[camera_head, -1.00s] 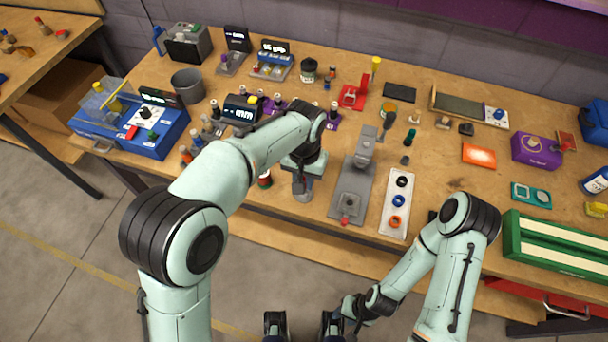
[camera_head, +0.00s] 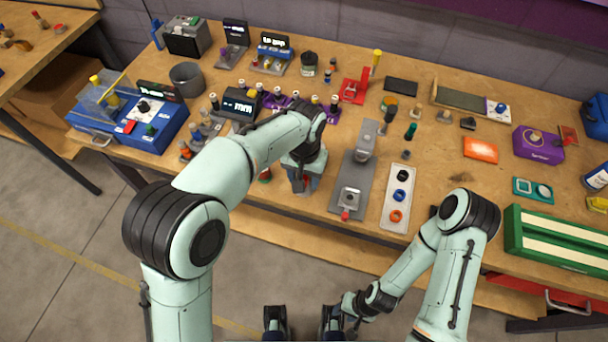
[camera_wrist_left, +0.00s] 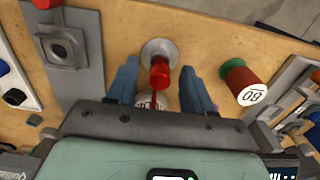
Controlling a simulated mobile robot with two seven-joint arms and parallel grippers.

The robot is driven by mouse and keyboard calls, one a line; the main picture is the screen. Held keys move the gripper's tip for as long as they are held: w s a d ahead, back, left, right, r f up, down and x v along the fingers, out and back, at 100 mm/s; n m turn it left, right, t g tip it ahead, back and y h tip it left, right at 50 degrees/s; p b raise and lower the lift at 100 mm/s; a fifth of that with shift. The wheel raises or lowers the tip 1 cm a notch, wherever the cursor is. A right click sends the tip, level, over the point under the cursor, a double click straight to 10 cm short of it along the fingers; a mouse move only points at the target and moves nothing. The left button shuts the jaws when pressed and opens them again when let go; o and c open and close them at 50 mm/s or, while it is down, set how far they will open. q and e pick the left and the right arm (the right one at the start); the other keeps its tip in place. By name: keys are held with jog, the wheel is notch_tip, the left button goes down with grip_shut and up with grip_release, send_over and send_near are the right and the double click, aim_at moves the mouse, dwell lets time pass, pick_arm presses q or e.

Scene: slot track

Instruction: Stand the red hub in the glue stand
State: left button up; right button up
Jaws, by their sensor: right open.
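A red cylindrical part (camera_wrist_left: 160,72), which looks like the red hub, stands between my left fingers in the left wrist view. A round grey base (camera_wrist_left: 158,48) is under it. The left gripper (camera_wrist_left: 160,88) is open, with a finger on each side and visible gaps. In the head view the left gripper (camera_head: 303,184) is low over the bench's front edge and hides most of the part. A grey fixture (camera_wrist_left: 62,48) with a square holed block is beside it. I cannot tell which piece is the glue stand. My right gripper (camera_head: 348,306) is in front of the bench, holding nothing visible.
A red-and-green piece (camera_wrist_left: 240,80) with a white top stands close beside the left gripper. A white tray (camera_head: 385,222) with black, blue and orange rings lies right of the grey fixture. A green case (camera_head: 512,228) is at the right front.

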pick_arm(q)
notch_tip(320, 180, up, 14)
jog(key=p, duration=0.2)
jog(key=shift+f, duration=0.25)
pick_arm(e)
jog(key=shift+w+r, duration=0.3)
jog(key=shift+r, duration=0.35)
jog(key=shift+w+r, duration=0.25)
jog(key=shift+r, duration=0.35)
pick_arm(q)
jog(key=shift+f, duration=0.1)
